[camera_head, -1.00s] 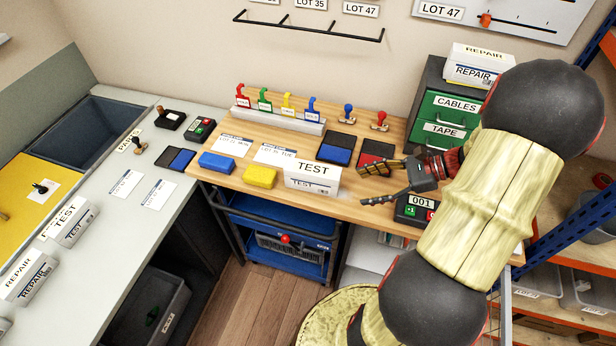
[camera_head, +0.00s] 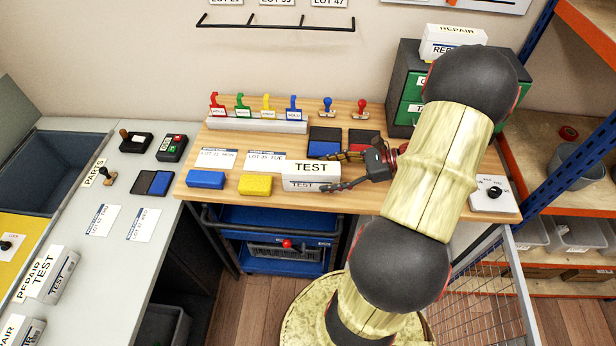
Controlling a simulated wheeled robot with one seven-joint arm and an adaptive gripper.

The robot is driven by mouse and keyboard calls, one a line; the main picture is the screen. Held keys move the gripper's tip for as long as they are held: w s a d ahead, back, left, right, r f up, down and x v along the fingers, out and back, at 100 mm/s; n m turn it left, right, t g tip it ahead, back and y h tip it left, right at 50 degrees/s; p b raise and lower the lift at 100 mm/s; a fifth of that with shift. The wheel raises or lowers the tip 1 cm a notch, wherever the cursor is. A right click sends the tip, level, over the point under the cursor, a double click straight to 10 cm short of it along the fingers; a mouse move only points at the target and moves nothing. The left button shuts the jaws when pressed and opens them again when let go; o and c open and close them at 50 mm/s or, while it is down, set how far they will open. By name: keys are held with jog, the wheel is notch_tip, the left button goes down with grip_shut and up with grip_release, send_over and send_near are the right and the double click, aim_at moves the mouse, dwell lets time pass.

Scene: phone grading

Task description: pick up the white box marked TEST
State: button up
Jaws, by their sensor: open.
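The white box marked TEST (camera_head: 300,175) stands near the front edge of the wooden bench, to the right of a yellow block. My gripper (camera_head: 331,172) is open and comes in from the right, with its fingers pointing left. One finger lies behind the box's right end and the other in front of it, near its lower right corner. Whether either finger touches the box cannot be told. Another white box marked TEST (camera_head: 57,279) lies on the grey counter at the left.
A yellow block (camera_head: 255,185) and a blue block (camera_head: 206,179) sit left of the box. Green drawers (camera_head: 412,112) are at the back right.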

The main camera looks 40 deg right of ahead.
aim_at(311, 178)
jog(key=b+x, duration=0.1)
jog(key=x, duration=0.4)
jog(key=shift+w+a+r+b, duration=0.1)
jog(key=shift+a+b, duration=0.15)
jog(key=shift+b, duration=0.15)
jog(key=c, duration=0.3)
jog(key=c, duration=1.2)
